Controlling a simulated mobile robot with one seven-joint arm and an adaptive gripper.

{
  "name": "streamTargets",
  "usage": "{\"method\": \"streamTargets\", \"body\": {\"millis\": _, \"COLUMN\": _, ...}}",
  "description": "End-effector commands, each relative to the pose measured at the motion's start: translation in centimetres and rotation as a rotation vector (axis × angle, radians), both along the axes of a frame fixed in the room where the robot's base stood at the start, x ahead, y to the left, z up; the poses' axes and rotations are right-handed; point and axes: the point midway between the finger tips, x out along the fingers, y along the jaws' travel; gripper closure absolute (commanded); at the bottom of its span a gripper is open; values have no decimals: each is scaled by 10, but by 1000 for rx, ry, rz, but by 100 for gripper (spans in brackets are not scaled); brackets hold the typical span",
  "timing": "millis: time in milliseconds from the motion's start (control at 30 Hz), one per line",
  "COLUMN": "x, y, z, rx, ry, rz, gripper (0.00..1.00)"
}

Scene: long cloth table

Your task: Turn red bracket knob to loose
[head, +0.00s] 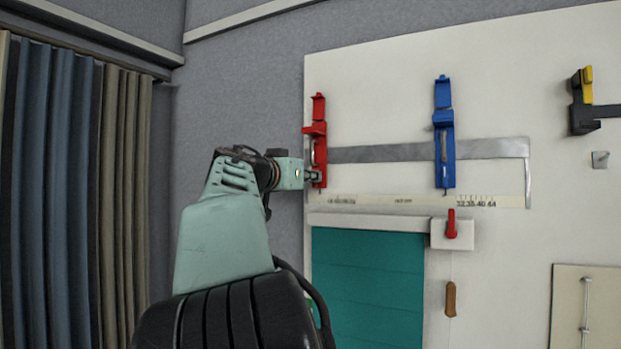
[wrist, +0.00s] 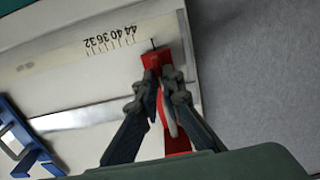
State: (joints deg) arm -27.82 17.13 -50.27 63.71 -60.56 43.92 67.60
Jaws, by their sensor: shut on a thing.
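The red bracket (head: 319,150) is mounted on the white wall panel at the left end of a metal rail. My gripper (head: 314,176) reaches its lower part from the left. In the wrist view, the red bracket (wrist: 153,61) runs down between my two dark fingers. My gripper (wrist: 162,84) is shut at the bracket's end near the scale, on what appears to be its knob. The fingers and my arm hide most of the knob, so its turn position cannot be told. A pale reddish piece shows between the fingers.
A blue bracket (head: 444,140) sits further right on the rail (head: 385,153) and shows in the wrist view (wrist: 28,140). A printed scale strip (head: 475,202) runs below. A red lever (head: 451,224) and a teal blind (head: 367,285) are lower. Curtains (head: 75,160) hang left.

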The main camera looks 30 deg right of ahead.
Motion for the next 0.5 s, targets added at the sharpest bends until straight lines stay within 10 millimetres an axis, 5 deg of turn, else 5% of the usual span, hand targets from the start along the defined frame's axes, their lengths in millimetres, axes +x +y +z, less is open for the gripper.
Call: {"method": "streamTargets", "body": {"millis": 500, "x": 1, "y": 0, "z": -1, "rx": -164, "ry": 275, "rz": -1, "gripper": 100}}
